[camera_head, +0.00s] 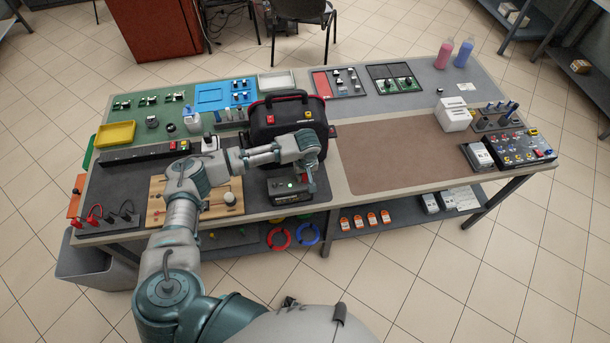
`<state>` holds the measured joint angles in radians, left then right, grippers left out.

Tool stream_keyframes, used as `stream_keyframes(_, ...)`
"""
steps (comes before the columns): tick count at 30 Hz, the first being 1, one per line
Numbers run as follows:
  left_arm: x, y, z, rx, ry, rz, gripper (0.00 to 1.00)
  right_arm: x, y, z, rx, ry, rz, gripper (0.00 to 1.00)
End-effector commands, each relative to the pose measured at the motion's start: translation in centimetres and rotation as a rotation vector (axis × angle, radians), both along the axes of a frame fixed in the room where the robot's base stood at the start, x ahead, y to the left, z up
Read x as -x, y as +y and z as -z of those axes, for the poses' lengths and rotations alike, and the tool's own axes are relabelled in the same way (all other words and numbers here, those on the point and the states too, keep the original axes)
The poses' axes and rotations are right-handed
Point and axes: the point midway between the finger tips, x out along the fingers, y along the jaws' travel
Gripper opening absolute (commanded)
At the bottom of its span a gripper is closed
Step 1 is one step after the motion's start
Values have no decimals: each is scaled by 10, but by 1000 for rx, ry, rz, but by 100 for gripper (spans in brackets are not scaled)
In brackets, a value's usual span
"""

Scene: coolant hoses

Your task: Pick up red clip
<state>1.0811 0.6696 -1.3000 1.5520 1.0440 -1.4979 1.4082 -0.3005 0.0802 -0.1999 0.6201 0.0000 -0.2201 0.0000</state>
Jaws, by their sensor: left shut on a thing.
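My left arm reaches over the bench from the lower left. My left gripper (308,184) points down at the right end of a small black box (286,190) with a green light. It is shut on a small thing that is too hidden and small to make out. A small red piece (270,119), which may be the red clip, shows on the front of the black case (283,103) behind the forearm, apart from the gripper. Another small red piece (172,145) sits on the black strip at the left. My right gripper is not in view.
A wooden board (170,212) with a pale knob lies left of the black box. Red-ended cables (95,214) stand at the bench's left edge. The brown mat (400,160) to the right is clear. A white box (453,114) and a switch panel (515,148) stand farther right.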

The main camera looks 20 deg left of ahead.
Motion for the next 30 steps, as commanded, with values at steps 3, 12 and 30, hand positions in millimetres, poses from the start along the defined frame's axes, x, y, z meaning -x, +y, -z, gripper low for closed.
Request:
stream_keyframes(3, -3, -2, -21, 6, -14, 2, 0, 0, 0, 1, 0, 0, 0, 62)
stream_keyframes(12, 46, -22, -35, 6, -8, 6, 0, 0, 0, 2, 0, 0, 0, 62)
stream_keyframes(30, 144, -62, -48, 4, -8, 1, 0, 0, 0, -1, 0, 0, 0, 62)
